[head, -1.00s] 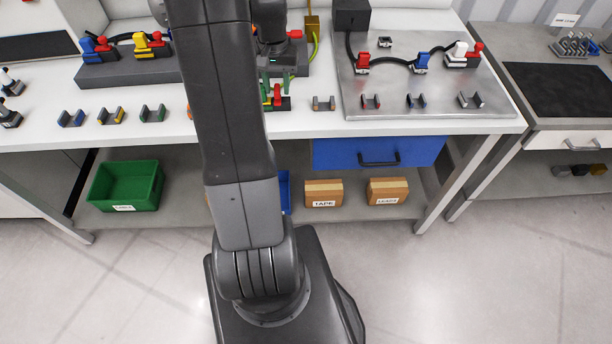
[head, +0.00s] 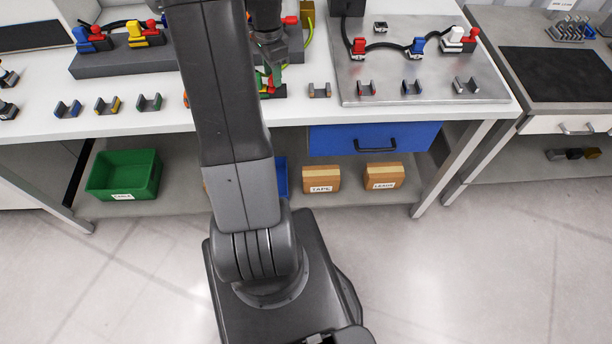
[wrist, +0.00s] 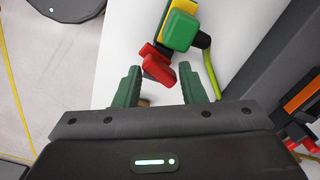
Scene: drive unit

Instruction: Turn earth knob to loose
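In the wrist view a green block with a yellow layer (wrist: 180,30) has a red knob (wrist: 158,66) on its near side. This looks like the earth connector and its knob. A yellow-green cable (wrist: 211,70) runs off beside it. My gripper (wrist: 160,86) is open, its green fingers apart on either side of the knob's near end. I cannot tell whether either finger touches it. In the head view the gripper (head: 270,70) is low over the white bench, with the green connector (head: 273,91) just under it, partly hidden by my arm.
Left of it, a grey rail (head: 110,66) holds blue and yellow connectors with red knobs. Several small cradles stand along the bench front. A metal plate (head: 440,85) with red, blue and white connectors lies to the right.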

